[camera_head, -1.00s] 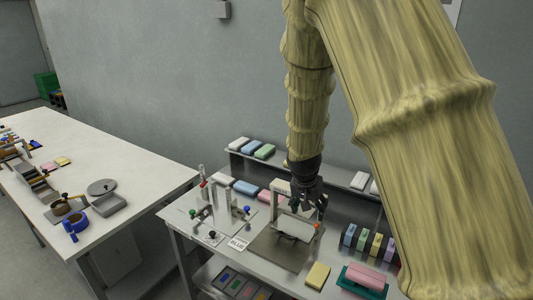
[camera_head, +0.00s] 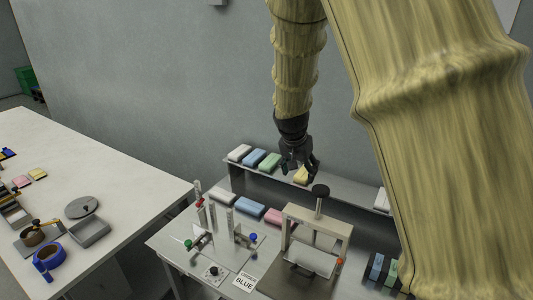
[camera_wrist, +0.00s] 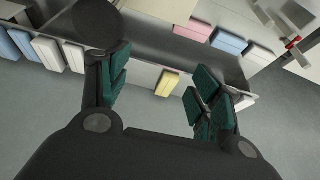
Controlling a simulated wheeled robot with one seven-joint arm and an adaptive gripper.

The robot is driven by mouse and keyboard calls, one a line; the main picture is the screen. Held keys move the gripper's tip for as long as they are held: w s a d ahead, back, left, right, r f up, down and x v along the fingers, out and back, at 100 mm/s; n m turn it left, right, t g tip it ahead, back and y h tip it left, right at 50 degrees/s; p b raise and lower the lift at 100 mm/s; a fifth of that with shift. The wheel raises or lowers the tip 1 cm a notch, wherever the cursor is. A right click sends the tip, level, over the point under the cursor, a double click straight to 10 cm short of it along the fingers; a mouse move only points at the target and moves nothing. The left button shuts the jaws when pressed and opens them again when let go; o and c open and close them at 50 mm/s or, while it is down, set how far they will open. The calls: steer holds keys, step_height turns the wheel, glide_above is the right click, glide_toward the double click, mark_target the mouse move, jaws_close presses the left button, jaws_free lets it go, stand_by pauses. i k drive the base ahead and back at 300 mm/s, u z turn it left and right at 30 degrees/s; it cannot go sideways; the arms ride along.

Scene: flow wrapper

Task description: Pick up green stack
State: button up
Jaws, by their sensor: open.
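A green stack (camera_head: 269,163) lies on the raised back shelf (camera_head: 325,193) in the head view, between a blue stack (camera_head: 254,158) and a yellow stack (camera_head: 301,175). My gripper (camera_head: 300,168) is open, just right of the green stack and by the yellow one. In the wrist view the yellow stack (camera_wrist: 167,83) shows between the open fingers of my gripper (camera_wrist: 155,95), apart from them. I cannot make out the green stack in the wrist view; the right finger covers part of the shelf there.
A press-like frame (camera_head: 318,232) with a black knob stands in front of the shelf. Left of it is a fixture with upright posts (camera_head: 230,223). A pink stack (camera_head: 272,215) and a blue one (camera_head: 249,207) lie on the bench below the shelf. A white table (camera_head: 110,180) stands left.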

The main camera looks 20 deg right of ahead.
mark_target(268, 165)
steer(key=i, duration=1.2)
